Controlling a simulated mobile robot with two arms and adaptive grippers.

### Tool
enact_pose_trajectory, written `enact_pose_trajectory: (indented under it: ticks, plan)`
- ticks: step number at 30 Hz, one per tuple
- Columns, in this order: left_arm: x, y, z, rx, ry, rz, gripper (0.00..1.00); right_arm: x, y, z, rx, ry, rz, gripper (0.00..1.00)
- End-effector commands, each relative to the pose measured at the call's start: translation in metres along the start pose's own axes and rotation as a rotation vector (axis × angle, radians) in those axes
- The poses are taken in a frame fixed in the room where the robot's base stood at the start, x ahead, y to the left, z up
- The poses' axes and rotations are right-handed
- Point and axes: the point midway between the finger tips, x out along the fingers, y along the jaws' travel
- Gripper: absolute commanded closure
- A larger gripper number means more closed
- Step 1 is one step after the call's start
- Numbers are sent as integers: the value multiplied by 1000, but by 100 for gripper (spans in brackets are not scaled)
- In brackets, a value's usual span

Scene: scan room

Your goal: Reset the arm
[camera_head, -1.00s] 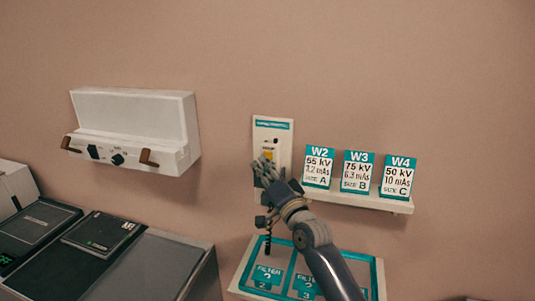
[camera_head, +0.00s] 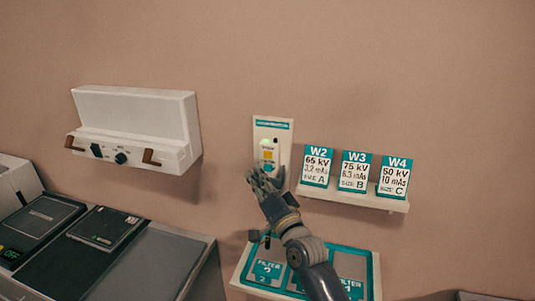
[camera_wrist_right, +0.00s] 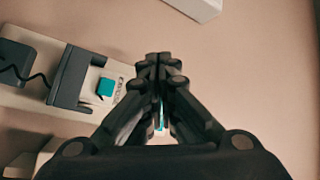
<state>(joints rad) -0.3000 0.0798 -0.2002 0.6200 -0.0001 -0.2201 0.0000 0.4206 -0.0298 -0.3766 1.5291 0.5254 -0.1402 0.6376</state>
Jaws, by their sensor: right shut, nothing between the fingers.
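My right gripper (camera_head: 260,177) is shut and empty. In the head view it is in front of the lower part of a cream wall panel (camera_head: 285,142) and hides that part. The panel has a teal strip on top, a yellow patch (camera_head: 268,155) and a pale green light (camera_head: 265,142). In the right wrist view the closed fingertips (camera_wrist_right: 160,62) meet in the middle. A cream plate (camera_wrist_right: 120,75) lies to their left there, with a teal button (camera_wrist_right: 106,88), a dark bracket and a black cord. I cannot tell if the fingers touch anything. My left gripper is not in view.
A shelf (camera_head: 350,199) with three cards, W2, W3 and W4, is right of the panel. A white wall box (camera_head: 135,122) with brown handles is at left. A filter tray (camera_head: 375,275) is below my forearm. A dark-topped console (camera_head: 165,265) stands at lower left.

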Motion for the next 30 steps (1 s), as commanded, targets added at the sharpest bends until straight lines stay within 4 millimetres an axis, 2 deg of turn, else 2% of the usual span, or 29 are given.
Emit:
enact_pose_trajectory:
  ticks: [12,14,17,20,23,26,27,30]
  plan:
    - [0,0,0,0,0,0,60,-2,2,2,-4,-5,6,100]
    - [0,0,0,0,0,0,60,-8,9,7,-19,-23,27,100]
    - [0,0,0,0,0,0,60,-34,31,24,-76,-84,98,100]
    - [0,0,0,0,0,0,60,-80,64,48,-173,-193,214,100]
    - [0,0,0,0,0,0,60,-139,97,70,-284,-326,347,100]
    - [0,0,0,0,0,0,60,-206,125,86,-391,-470,481,100]
    - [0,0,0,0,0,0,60,-235,134,91,-430,-531,534,100]
    - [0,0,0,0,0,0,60,-306,150,98,-517,-682,658,100]
